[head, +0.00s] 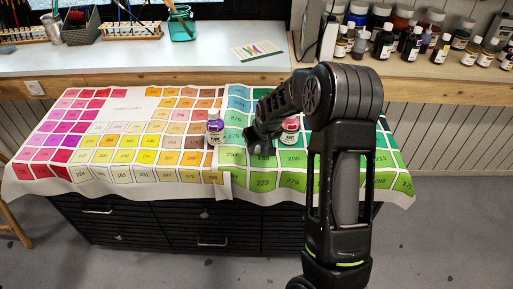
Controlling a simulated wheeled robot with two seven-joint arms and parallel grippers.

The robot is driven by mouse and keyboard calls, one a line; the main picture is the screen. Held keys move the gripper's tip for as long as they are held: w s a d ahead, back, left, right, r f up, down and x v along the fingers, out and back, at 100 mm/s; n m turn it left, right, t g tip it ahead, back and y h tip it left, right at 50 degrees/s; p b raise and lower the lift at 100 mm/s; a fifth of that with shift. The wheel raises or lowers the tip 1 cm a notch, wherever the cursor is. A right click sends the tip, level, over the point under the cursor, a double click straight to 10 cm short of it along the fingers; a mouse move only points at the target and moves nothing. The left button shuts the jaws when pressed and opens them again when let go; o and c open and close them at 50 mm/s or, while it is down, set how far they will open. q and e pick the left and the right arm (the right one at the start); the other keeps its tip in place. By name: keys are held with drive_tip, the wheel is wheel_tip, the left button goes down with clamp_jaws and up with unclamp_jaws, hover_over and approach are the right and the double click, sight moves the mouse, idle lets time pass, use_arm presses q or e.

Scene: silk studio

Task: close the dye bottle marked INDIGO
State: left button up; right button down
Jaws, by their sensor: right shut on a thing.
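My right arm reaches in from the lower right and bends over the cloth-covered table (130,178). Its gripper (258,146) is low over the green squares, between two small bottles. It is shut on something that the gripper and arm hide. The left bottle (215,131) is purple with a pale label. The right bottle (290,131) is red or pink with a pale label. Both stand upright, and their labels are too small to read surely. I cannot make out a bottle marked INDIGO. My left gripper is not in view.
The cloth is a colour chart of numbered squares. A pale worktop (130,70) behind holds a green glass jar (182,24), brush racks and a small card (258,50). Several dark bottles (383,42) stand on a wooden shelf at the back right. The cloth's left half is clear.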

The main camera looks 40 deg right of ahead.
sight(257, 149)
wheel_tip(257, 149, up, 10)
drive_tip(key=shift+b, duration=0.35)
drive_tip(key=shift+f, duration=0.1)
idle(0.4)
drive_tip(key=s+a+n, duration=0.1)
drive_tip(key=a, duration=1)
drive_tip(key=s+a+f+n, duration=0.1)
drive_tip(key=s+a, duration=0.1)
drive_tip(key=a, duration=1)
drive_tip(key=shift+f+y, duration=0.3)
drive_tip(key=shift+y, duration=0.1)
